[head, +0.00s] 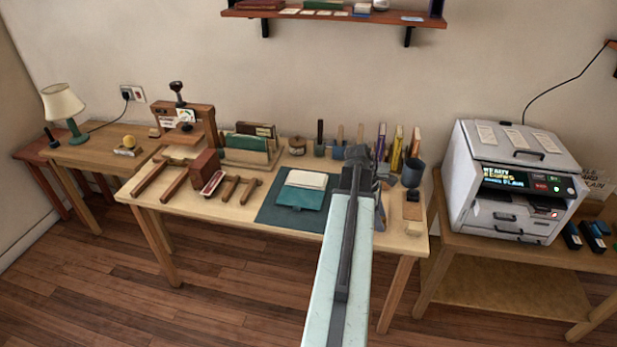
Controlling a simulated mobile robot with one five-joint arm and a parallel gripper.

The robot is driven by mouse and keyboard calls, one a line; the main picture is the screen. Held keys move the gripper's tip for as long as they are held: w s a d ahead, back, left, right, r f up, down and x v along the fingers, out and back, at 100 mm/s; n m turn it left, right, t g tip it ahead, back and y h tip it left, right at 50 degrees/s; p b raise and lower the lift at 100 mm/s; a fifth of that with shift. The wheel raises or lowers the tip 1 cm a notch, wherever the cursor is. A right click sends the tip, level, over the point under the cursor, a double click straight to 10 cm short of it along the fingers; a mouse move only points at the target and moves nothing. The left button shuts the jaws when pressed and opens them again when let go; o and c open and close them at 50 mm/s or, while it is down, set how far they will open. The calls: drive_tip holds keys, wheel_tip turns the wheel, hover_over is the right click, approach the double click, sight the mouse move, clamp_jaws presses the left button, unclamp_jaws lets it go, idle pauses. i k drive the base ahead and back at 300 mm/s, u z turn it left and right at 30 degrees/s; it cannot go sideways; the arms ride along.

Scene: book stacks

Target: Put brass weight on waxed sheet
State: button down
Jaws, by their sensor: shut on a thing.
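My arm reaches up the right of the picture, and my gripper (358,168) is over the right part of the middle desk, seen from behind. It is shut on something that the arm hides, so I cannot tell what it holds. I cannot make out a brass weight for certain. A pale cream sheet (306,179) lies on a teal folder or book (298,196) on the dark mat (268,211), left of my gripper. It may be the waxed sheet, but I cannot be sure.
A dark cup (412,173), upright books and pots line the back right. A white machine (515,180) is on the right table. A yellow ball (129,141) sits on the left table.

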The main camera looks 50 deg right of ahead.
sight(307, 177)
drive_tip(key=z, duration=0.35)
drive_tip(key=i, duration=1.1)
drive_tip(key=u, duration=0.4)
